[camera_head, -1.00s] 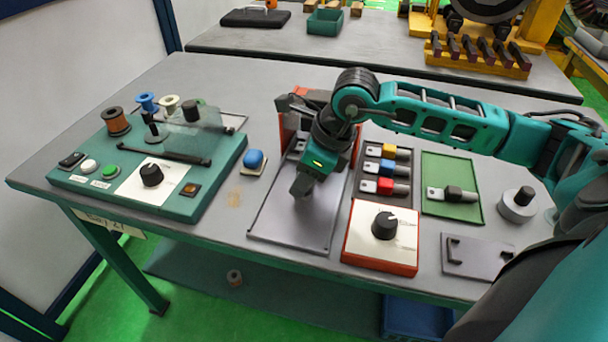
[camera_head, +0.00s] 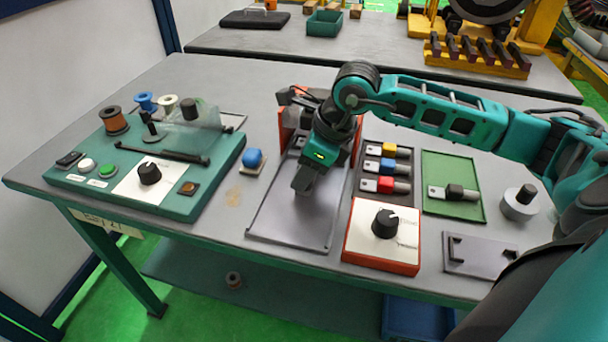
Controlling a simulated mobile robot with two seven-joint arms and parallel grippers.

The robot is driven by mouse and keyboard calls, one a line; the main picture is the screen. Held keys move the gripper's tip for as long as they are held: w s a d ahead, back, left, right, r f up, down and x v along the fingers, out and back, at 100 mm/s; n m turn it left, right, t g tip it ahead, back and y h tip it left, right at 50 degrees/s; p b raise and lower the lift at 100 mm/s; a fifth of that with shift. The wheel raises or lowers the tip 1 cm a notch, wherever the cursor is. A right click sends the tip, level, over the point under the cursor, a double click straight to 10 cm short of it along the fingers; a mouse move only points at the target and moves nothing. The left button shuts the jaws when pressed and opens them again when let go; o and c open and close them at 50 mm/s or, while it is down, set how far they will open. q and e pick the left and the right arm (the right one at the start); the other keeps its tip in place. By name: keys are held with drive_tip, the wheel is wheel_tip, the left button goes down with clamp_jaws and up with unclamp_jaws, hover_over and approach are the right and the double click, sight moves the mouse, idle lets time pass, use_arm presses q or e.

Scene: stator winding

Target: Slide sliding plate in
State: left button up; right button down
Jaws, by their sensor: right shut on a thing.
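The sliding plate (camera_head: 282,222) is a flat grey plate with thin raised edges. It lies on the table and reaches from the orange-red housing (camera_head: 287,122) toward the table's front edge. My right gripper (camera_head: 303,187) points down over the middle of the plate and is shut on a part of it. The fingertips and the part they hold are mostly hidden by the gripper body. My arm covers much of the housing and the far end of the plate. My left gripper is not in view.
A green winding console (camera_head: 180,205) and a blue button (camera_head: 252,160) stand left of the plate. To the right are a red-edged knob box (camera_head: 381,236), a tray of coloured keys (camera_head: 385,170), a green tray (camera_head: 452,186) and a grey cylinder (camera_head: 520,204).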

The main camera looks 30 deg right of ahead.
drive_tip(key=c, duration=1)
unclamp_jaws()
drive_tip(key=shift+w+d+r, duration=0.1)
drive_tip(key=shift+w+d, duration=0.1)
drive_tip(key=shift+d, duration=0.05)
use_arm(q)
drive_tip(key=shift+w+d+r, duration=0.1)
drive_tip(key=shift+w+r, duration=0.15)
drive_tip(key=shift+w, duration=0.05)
use_arm(e)
drive_tip(key=shift+o, duration=1.1)
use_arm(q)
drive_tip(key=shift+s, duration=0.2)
use_arm(e)
drive_tip(key=v, duration=1.3)
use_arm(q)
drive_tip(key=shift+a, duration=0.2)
use_arm(e)
drive_tip(key=shift+s+a, duration=0.1)
drive_tip(key=shift+a, duration=0.05)
